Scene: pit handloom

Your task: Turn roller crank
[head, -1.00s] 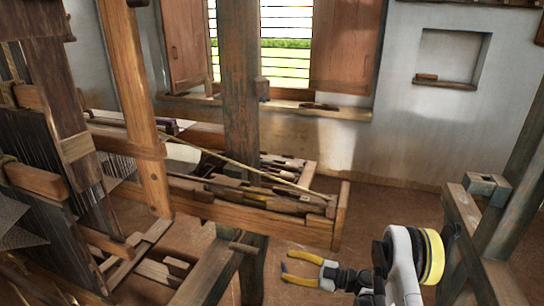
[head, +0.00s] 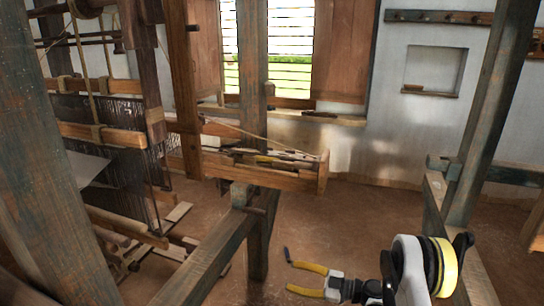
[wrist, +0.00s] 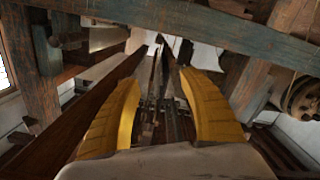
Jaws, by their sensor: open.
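My gripper (head: 292,270) is open and empty, with yellow fingers and dark tips, held at the lower right of the head view above bare floor. In the wrist view my gripper (wrist: 161,55) shows its two fingers spread, with nothing between them. A round wooden roller end (wrist: 301,96) with a dark rim shows at the right edge of the wrist view, outside the fingers. I cannot tell whether it bears the crank. No crank is clearly recognisable in the head view. A small wooden peg (head: 256,209) sticks out near a post, left of my gripper.
The loom frame (head: 154,130) with its threads stands at the left. A thick post (head: 50,180) fills the left foreground. A beam (head: 212,262) runs along the lower middle. Another post (head: 490,110) stands at the right. The brown floor (head: 350,210) behind my gripper is clear.

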